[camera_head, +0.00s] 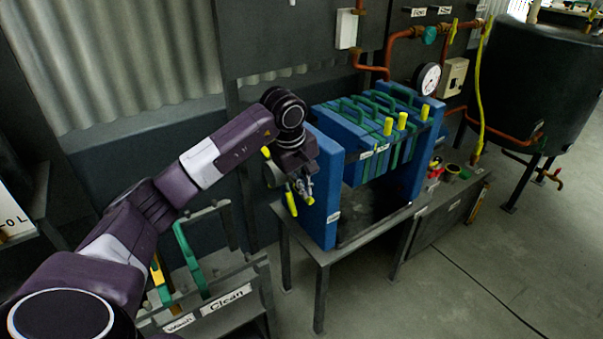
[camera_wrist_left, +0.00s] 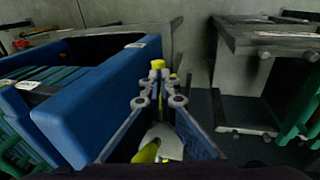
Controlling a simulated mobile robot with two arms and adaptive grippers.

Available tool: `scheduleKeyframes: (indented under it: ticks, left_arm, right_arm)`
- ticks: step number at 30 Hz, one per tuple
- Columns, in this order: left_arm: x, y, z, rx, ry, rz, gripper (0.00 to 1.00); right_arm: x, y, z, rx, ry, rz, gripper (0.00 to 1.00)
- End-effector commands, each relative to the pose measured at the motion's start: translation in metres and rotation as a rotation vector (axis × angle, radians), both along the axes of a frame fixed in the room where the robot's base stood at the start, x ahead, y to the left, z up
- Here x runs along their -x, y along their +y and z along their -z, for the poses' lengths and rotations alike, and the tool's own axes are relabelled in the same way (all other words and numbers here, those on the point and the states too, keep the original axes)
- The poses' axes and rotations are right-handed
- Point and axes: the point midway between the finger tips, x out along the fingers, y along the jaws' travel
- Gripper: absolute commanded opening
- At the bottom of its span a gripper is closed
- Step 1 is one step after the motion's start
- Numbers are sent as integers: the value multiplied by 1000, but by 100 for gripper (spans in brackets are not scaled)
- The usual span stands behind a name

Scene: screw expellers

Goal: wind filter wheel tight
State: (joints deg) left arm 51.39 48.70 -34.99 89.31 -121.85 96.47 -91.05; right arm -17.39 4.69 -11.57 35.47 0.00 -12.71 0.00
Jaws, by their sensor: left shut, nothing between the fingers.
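The filter wheel (camera_head: 271,174) is on the left face of the filter press's blue end plate (camera_head: 326,185). It is mostly hidden behind my left gripper; its yellow handles (camera_head: 291,204) stick out around the gripper. My left gripper (camera_head: 305,190) is at the wheel, shut, with nothing held. In the left wrist view the fingertips (camera_wrist_left: 159,92) are together beside the blue plate (camera_wrist_left: 105,95). One yellow handle (camera_wrist_left: 157,66) shows just beyond the tips, and another (camera_wrist_left: 147,153) shows below, between the fingers. I cannot tell whether the fingers touch a handle. My right gripper is not in view.
Green filter plates (camera_head: 385,140) hang in the press on a dark metal table (camera_head: 322,265). A rack labelled "Wash" and "Clean" (camera_head: 227,299) stands at lower left, with a green plate in it. A pressure gauge (camera_head: 427,79) and copper pipes are behind. Floor to the right is clear.

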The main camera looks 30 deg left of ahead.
Motion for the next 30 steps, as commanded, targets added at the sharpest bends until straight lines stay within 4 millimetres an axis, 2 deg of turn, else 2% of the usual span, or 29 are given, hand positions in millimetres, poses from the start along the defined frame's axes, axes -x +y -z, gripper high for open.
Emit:
scheduleKeyframes:
  ticks: [5, 17, 30]
  left_arm:
    - [-3, -1, 10, 1, -1, 0, 0]
    - [-3, 0, 14, -1, 0, 1, 0]
    - [-3, 0, 70, -115, -45, 0, 0]
  right_arm:
    - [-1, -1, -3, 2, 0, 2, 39]
    - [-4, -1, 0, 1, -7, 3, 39]
    - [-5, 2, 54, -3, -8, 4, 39]
